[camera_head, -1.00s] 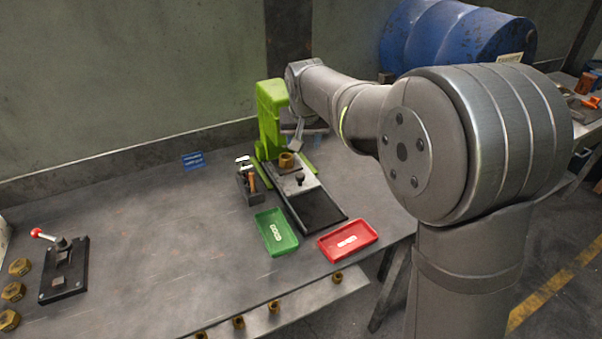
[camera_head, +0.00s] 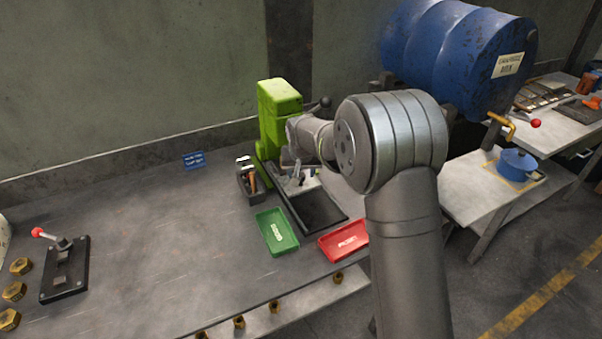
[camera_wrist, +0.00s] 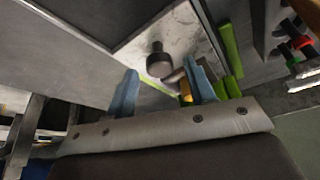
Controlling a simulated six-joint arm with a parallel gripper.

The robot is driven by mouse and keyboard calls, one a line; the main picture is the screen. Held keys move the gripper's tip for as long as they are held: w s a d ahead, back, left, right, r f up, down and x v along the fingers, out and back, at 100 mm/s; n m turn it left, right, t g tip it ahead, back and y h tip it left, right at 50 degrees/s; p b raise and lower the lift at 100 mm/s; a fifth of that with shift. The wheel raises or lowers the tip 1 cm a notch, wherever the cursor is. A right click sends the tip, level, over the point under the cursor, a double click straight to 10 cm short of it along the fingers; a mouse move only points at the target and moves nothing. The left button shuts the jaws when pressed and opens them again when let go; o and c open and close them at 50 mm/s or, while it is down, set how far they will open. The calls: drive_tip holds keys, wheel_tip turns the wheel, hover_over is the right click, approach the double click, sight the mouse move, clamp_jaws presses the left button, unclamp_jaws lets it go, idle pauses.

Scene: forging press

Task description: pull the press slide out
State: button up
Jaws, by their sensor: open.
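The press slide (camera_head: 312,184) is a light metal plate on the black bed of the green press (camera_head: 277,108). Its dark round knob (camera_wrist: 157,60) stands up from the plate in the wrist view. My gripper (camera_wrist: 163,78) is open, its two blue fingers apart, with the knob just beyond the fingertips and not held. In the head view my gripper (camera_head: 297,172) is low over the slide, and my wrist hides part of the press. A bit of brass (camera_wrist: 186,90) shows beside the right finger in the wrist view, mostly hidden.
A green tray (camera_head: 277,232) and a red tray (camera_head: 344,240) lie at the bed's front end. A dark tool holder (camera_head: 250,183) stands left of the press. The black bed (camera_head: 322,212) in front of the slide is bare.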

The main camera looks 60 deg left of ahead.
drive_tip(key=shift+w+a+f, duration=0.1)
drive_tip(key=shift+a+f, duration=0.05)
drive_tip(key=shift+f, duration=0.3)
clamp_jaws()
drive_tip(key=d, duration=1.2)
drive_tip(key=shift+d+r, duration=0.1)
drive_tip(key=shift+d, duration=0.2)
unclamp_jaws()
drive_tip(key=v, duration=1.7)
drive_tip(key=shift+d, duration=0.2)
